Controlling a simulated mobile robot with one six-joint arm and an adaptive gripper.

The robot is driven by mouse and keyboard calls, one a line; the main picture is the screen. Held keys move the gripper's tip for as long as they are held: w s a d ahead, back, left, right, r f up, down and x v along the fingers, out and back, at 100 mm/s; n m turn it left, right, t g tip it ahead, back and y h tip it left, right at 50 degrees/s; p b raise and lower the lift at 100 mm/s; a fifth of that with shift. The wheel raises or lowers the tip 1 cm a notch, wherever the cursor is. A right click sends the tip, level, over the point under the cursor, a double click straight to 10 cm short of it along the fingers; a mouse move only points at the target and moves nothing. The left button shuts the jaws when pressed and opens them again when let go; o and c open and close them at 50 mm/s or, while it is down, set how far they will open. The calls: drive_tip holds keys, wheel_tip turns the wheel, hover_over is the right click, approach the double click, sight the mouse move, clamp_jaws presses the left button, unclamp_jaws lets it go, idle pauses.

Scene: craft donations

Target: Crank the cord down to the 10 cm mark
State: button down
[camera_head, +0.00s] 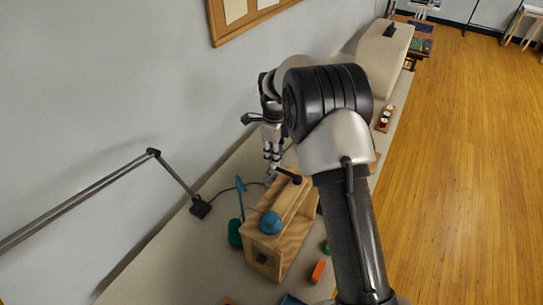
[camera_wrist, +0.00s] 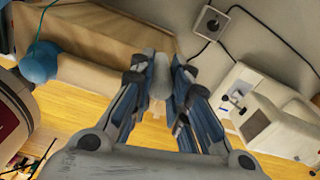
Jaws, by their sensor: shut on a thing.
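A wooden box (camera_head: 286,232) stands on the long table in the head view, with a rounded blue piece (camera_head: 270,223) on its near end. A dark crank arm (camera_head: 290,177) sits at its far end. My gripper (camera_head: 272,158) is just beyond that end, low by the crank. In the wrist view my gripper (camera_wrist: 158,82) is shut on a small grey piece (camera_wrist: 158,76), which looks like the crank's knob. The box (camera_wrist: 95,40) and blue piece (camera_wrist: 38,62) show at upper left there. The cord's end and the 10 cm mark cannot be made out.
A lamp base (camera_head: 200,207) with a long jointed arm stands left of the box. A teal object (camera_head: 235,233) is beside the box; an orange block (camera_head: 317,271) lies to its right. A white machine (camera_wrist: 262,112) is near my gripper's right side in the wrist view.

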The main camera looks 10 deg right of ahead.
drive_tip(key=d+m+p, duration=0.1)
drive_tip(key=d+m, duration=1)
drive_tip(key=d, duration=0.3)
drive_tip(key=shift+s+m+p, duration=0.35)
drive_tip(key=shift+s+m, duration=0.05)
idle(0.4)
drive_tip(key=shift+s, duration=0.1)
idle(0.4)
drive_tip(key=c, duration=1.5)
unclamp_jaws()
